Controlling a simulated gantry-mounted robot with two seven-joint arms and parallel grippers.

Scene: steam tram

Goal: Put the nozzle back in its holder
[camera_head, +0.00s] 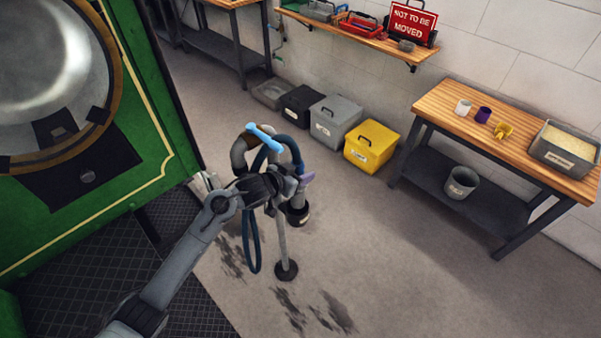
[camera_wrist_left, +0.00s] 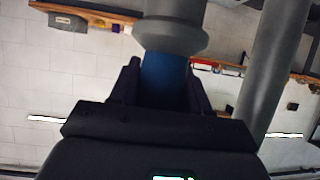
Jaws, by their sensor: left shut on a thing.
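A stand with a grey post (camera_head: 282,240) and round foot rises from the floor, with a light blue bar (camera_head: 263,137) and a thick grey bend at its top. A dark blue hose (camera_head: 253,240) loops around it. My left gripper (camera_head: 292,186) is beside the post, shut on the blue part of the nozzle (camera_wrist_left: 165,82). A wide grey collar (camera_wrist_left: 170,35) adjoins that blue part in the left wrist view, with a grey post (camera_wrist_left: 272,75) to the right. A dark cup-like piece (camera_head: 297,212) shows below the gripper; I cannot tell whether it is the holder. My right gripper is out of view.
A green machine (camera_head: 150,130) stands at the left, beside dark floor plates (camera_head: 80,270). Grey, black and yellow boxes (camera_head: 370,147) line the wall. A workbench (camera_head: 440,98) stands at the right. The floor in front is clear, with dark stains.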

